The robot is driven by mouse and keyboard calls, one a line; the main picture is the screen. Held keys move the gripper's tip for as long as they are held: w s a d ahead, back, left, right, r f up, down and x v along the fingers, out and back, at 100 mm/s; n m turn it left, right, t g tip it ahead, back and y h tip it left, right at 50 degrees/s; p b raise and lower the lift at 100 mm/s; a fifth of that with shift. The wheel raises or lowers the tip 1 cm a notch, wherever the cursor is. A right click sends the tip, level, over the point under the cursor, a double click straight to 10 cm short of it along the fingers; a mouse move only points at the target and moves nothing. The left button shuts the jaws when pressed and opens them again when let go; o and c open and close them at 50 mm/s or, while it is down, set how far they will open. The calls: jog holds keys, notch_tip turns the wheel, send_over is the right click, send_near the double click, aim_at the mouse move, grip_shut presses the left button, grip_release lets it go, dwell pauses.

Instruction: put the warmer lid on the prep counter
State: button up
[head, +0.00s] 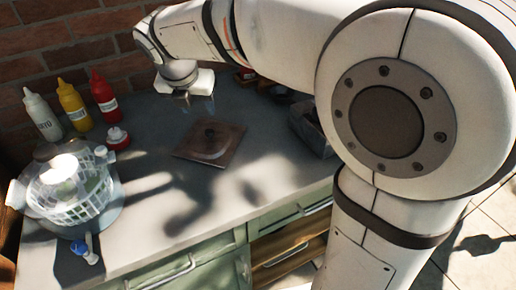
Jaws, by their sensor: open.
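A flat square brown lid with a dark round knob, which looks like the warmer lid (228,139), lies on the grey prep counter (150,212) near its middle. My gripper (196,101) is open, behind the lid and a little to its left in the head view. Nothing shows between its fingers, though they are small and partly blurred. The gripper is apart from the lid. I cannot tell its exact height above the counter.
A white bottle (43,118), yellow bottle (74,108) and red bottle (103,98) stand at the back left. A white basket under a clear dome (66,190) sits front left. A dark bin (309,130) is at right, partly behind my arm. The front middle is clear.

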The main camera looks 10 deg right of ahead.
jog(key=s+d+f+m+g, duration=0.1)
jog(key=s+d+f+m, duration=0.4)
jog(key=s+d+m, duration=0.4)
jog(key=s+d+f+m+g+y, duration=0.1)
jog(key=s+d+f+m, duration=0.4)
jog(key=m, duration=1.8)
jog(key=s+d, duration=0.3)
jog(key=s, duration=0.2)
jog(key=shift+d, duration=0.4)
